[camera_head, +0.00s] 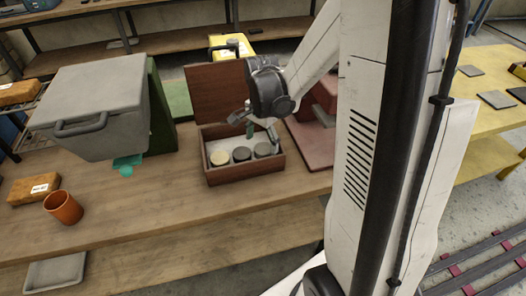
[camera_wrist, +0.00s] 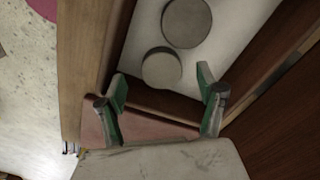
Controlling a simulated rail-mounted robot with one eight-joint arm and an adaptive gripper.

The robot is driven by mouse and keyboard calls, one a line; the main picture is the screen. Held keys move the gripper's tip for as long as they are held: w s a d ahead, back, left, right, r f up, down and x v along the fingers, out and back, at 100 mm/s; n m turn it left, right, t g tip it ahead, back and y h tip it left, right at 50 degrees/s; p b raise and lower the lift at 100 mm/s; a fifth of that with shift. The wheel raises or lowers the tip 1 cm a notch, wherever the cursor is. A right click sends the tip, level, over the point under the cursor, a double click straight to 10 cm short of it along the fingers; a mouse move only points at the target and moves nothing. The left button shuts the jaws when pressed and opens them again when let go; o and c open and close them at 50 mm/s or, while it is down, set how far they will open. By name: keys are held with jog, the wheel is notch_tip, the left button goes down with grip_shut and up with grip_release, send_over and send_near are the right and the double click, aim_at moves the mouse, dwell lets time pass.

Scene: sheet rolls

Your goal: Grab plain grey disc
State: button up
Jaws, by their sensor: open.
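An open wooden box (camera_head: 243,175) on the table holds three round discs in a row. The left disc (camera_head: 219,157) has a pale yellowish top. The middle disc (camera_head: 241,154) and the right disc (camera_head: 263,149) look dark grey; I cannot tell for sure which is the plain one. My gripper (camera_head: 261,130) is over the right part of the box, open and empty. In the wrist view, a plain-looking grey disc (camera_wrist: 161,67) lies just beyond my open green-padded fingers (camera_wrist: 162,98), roughly centred between them. A larger-looking disc (camera_wrist: 187,22) lies behind it.
The box's raised lid (camera_head: 215,92) stands behind the discs, and its walls run close beside my fingers. A grey bin-like machine (camera_head: 90,105) and an orange cup (camera_head: 63,207) are on the left. The table (camera_head: 150,220) in front of the box is clear.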

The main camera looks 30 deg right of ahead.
aim_at(262, 149)
notch_tip(262, 149, down, 4)
jog(key=shift+d+f, duration=0.1)
jog(key=c, duration=1.3)
jog(key=shift+o, duration=0.2)
